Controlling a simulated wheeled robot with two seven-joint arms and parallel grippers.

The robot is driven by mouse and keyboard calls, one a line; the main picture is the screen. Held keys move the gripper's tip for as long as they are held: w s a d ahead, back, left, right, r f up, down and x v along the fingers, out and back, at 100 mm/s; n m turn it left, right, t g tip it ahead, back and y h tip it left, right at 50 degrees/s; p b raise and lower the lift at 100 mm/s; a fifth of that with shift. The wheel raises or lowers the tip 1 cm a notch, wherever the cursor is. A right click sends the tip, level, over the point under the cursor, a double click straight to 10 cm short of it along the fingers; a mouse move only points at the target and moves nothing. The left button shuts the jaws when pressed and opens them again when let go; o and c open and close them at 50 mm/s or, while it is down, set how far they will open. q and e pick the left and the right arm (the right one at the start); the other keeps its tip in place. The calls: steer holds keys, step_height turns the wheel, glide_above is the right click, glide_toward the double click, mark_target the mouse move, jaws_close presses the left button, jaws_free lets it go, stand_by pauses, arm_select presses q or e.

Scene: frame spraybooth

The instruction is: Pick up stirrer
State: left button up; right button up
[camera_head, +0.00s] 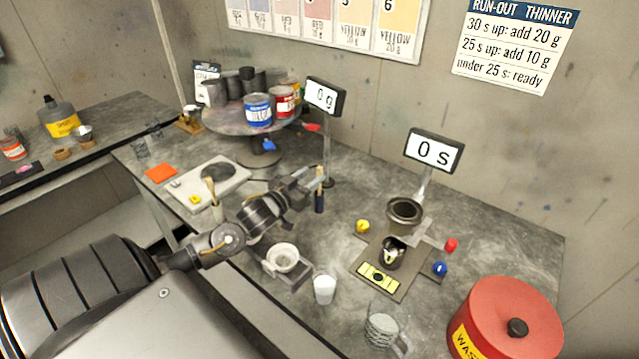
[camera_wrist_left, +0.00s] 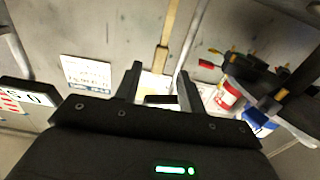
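A slim upright stick with a tan upper part and a dark blue lower part, apparently the stirrer (camera_head: 319,202), stands on the grey bench in the head view. My left gripper (camera_head: 316,177) reaches in from the left, its fingertips close by the stick's upper part. In the left wrist view my left gripper (camera_wrist_left: 160,85) has its two fingers spread apart. A dark bar shows between them; I cannot tell what it is or whether anything touches the fingers. My right gripper is not in view.
A round stand (camera_head: 230,122) with cans is behind. A brush (camera_head: 212,190) stands at left. A pale bowl (camera_head: 283,259) and white cup (camera_head: 324,288) are in front. A dark pot (camera_head: 404,215) and red waste bin (camera_head: 508,325) are right. The display pole (camera_head: 327,150) rises close behind the stick.

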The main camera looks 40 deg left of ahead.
mark_target(318, 172)
arm_select(q)
steer(key=w+p, duration=0.1)
steer(key=w, duration=0.3)
steer(key=shift+w+d, duration=0.1)
steer(key=shift+w, duration=0.15)
steer(key=shift+s, duration=0.1)
steer(key=shift+c, duration=0.3)
jaws_close()
